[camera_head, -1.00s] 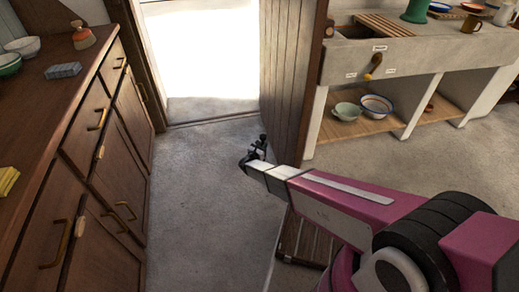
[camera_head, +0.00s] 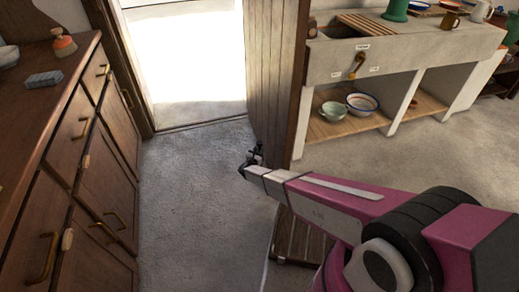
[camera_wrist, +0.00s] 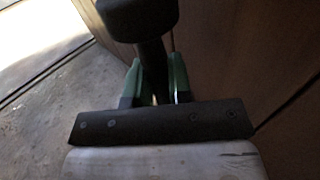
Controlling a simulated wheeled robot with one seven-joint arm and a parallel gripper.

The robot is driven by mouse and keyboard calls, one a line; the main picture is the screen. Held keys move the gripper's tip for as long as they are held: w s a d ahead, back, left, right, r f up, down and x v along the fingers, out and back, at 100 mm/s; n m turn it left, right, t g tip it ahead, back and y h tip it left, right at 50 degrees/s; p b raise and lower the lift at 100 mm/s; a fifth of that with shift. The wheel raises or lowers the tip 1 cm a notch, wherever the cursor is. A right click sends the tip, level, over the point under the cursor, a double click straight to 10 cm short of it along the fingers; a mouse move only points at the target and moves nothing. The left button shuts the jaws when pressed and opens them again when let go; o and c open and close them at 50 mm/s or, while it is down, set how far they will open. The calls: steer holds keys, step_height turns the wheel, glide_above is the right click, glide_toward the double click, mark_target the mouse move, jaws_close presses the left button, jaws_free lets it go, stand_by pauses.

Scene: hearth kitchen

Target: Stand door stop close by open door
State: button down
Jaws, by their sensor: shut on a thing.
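The open wooden door (camera_head: 273,70) stands swung into the room beside the bright doorway (camera_head: 185,60). My gripper (camera_head: 252,160) is low in front of the door's lower part. In the wrist view my gripper (camera_wrist: 155,88) has its green fingers shut on the dark door stop (camera_wrist: 138,14), which has a thick rounded end and a narrower stem. The door (camera_wrist: 245,45) fills the right of that view, close to the door stop. I cannot tell whether the door stop touches the door or the floor.
A wooden drawer cabinet (camera_head: 85,165) runs along the left. A stone sink unit (camera_head: 405,50) with bowls on its lower shelf stands right of the door. A slatted wooden thing (camera_head: 300,240) is on the floor under my arm. The floor (camera_head: 190,190) between cabinet and door is clear.

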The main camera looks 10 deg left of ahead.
steer(key=shift+f, duration=0.15)
steer(key=c, duration=1)
jaws_free()
steer(key=shift+f, duration=0.1)
steer(key=shift+c, duration=0.2)
